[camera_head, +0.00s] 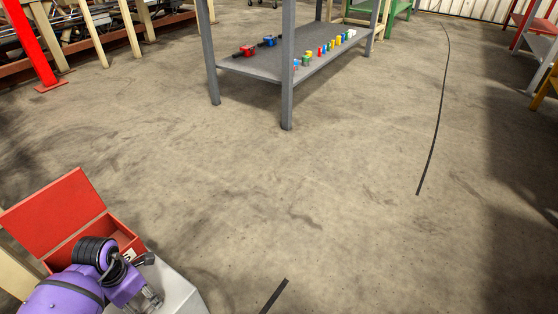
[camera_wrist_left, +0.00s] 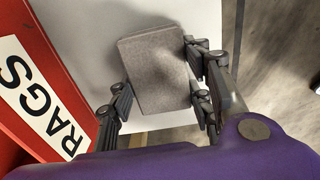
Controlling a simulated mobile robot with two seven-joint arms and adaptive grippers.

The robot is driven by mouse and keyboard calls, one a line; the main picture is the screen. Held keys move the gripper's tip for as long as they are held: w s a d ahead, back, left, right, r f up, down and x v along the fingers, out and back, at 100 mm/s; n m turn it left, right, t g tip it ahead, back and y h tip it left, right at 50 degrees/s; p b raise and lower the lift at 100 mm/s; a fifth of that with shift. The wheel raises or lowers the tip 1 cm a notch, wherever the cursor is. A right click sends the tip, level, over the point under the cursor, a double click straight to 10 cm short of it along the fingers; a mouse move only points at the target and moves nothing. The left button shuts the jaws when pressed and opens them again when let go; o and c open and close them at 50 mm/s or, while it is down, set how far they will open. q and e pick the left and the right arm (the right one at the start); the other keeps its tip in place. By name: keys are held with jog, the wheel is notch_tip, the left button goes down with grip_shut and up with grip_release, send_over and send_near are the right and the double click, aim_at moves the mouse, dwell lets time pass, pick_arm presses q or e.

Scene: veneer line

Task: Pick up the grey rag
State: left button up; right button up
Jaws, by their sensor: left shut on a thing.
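The grey rag (camera_wrist_left: 158,72) is a folded rectangular pad in the left wrist view, above or on a white surface (camera_wrist_left: 90,30). My left gripper (camera_wrist_left: 160,95) is shut on the rag, with fingers against its left and right sides. In the head view my left gripper (camera_head: 150,298) is at the lower left, over the white surface (camera_head: 178,285); the rag is not visible there. The red box marked RAGS (camera_wrist_left: 25,70) is beside the gripper, and in the head view the red box (camera_head: 55,215) has its lid raised. My right gripper is not in view.
A grey metal table (camera_head: 260,68) with coloured items on its lower shelf stands at the back centre. A red post (camera_head: 32,40) stands at the far left. Dark strips (camera_head: 432,140) mark the floor. The concrete floor in the middle is clear.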

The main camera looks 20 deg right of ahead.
pick_arm(q)
notch_tip(320, 180, up, 3)
jog(key=shift+w+f+p, duration=0.1)
jog(key=shift+f+p, duration=0.05)
jog(key=shift+p, duration=0.4)
jog(key=s+r+p, duration=0.8)
jog(key=s+r, duration=0.1)
jog(key=s, duration=0.5)
jog(key=shift+r, duration=0.4)
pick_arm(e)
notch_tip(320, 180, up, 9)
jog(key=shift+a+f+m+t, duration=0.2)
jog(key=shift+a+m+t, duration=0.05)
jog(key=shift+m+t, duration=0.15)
pick_arm(q)
jog(key=shift+s, duration=0.1)
